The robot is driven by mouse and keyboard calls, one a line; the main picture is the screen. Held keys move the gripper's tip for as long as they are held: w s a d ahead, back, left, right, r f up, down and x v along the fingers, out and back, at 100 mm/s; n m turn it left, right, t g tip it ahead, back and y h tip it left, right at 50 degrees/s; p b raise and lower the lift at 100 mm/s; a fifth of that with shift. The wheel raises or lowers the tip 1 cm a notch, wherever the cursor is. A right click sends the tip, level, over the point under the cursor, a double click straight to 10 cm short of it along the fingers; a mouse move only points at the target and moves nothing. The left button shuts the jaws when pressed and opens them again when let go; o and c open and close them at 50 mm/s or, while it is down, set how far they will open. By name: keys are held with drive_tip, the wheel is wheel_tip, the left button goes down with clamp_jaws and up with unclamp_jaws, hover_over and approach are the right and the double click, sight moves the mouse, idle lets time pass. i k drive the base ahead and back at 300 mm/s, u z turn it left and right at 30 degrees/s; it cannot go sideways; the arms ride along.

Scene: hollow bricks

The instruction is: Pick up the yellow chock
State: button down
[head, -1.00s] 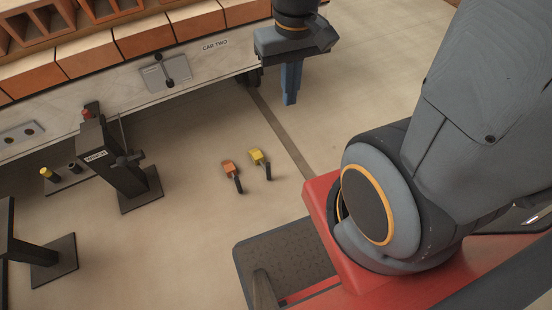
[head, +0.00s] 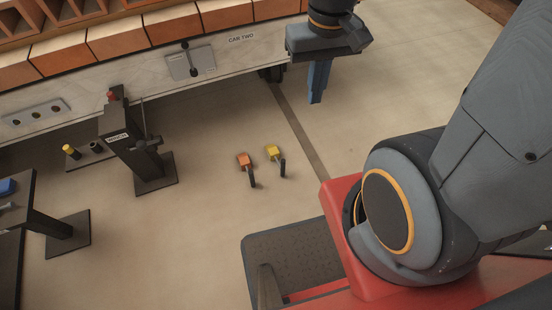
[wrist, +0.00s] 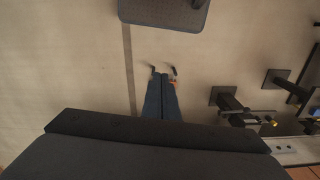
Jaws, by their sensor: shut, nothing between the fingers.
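The yellow chock (head: 273,152) lies on the floor in the head view, with its dark handle toward the bottom of the picture. My gripper (head: 316,101) hangs down shut and empty, up and to the right of it in that view, apart from it. In the wrist view the blue fingers of my gripper (wrist: 161,76) are together and cover the yellow chock's body. Only a dark handle tip of the yellow chock (wrist: 153,68) shows beside them.
An orange chock (head: 244,160) lies just left of the yellow one. A dark winch post (head: 135,150) stands further left. A car (head: 110,85) labelled CAR TWO, loaded with bricks, runs along the back. My red base is lower right. The floor around the chocks is clear.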

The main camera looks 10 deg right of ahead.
sight(274, 153)
drive_tip(key=u, duration=0.05)
drive_tip(key=k, duration=0.5)
drive_tip(key=u, duration=1.1)
drive_tip(key=i, duration=0.65)
drive_tip(key=z, duration=1)
